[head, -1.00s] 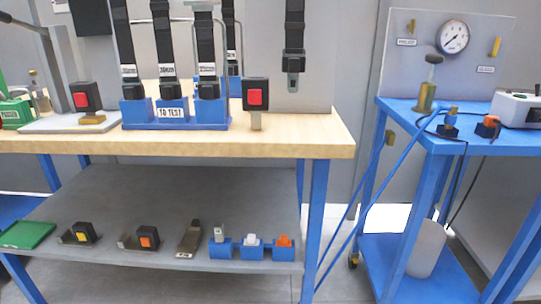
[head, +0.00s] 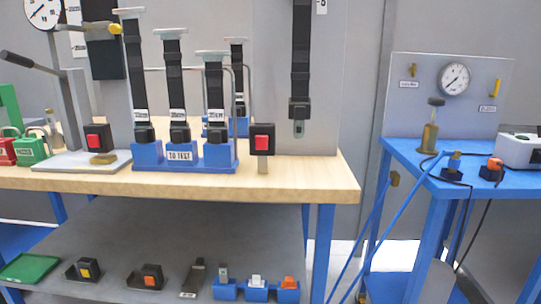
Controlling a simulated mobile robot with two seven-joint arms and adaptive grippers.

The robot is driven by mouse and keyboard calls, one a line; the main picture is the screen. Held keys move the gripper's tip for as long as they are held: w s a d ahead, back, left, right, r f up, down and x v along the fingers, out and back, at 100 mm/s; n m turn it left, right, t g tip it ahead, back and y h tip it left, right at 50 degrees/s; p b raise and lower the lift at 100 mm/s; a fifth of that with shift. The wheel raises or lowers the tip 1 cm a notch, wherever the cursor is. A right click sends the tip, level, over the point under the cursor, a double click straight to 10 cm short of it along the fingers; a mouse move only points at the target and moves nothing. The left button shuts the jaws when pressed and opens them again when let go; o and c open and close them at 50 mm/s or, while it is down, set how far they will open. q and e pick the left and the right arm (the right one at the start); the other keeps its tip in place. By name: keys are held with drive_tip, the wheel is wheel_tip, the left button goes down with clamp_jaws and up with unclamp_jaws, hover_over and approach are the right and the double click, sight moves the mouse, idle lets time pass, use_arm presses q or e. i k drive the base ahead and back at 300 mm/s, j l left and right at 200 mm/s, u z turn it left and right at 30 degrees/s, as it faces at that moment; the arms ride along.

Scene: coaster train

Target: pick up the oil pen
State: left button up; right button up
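I cannot say for certain which thing is the oil pen. Small items stand in blue holders on the lower shelf: a grey-green one (head: 223,271), a white one (head: 256,281) and an orange one (head: 289,282). A brass-coloured bottle with a dark top (head: 430,127) stands on the blue cart at the right. Neither of my grippers is in view.
The wooden bench (head: 300,183) carries a blue "TO TEST" rack (head: 215,165) with belts, a red-button buckle (head: 262,141) and a lever press (head: 75,110). The lower shelf (head: 150,235) holds buckles and a green tray (head: 30,268). The blue cart (head: 412,158) has cables and a gauge (head: 454,79).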

sight(51, 118)
drive_tip(key=u, duration=1.3)
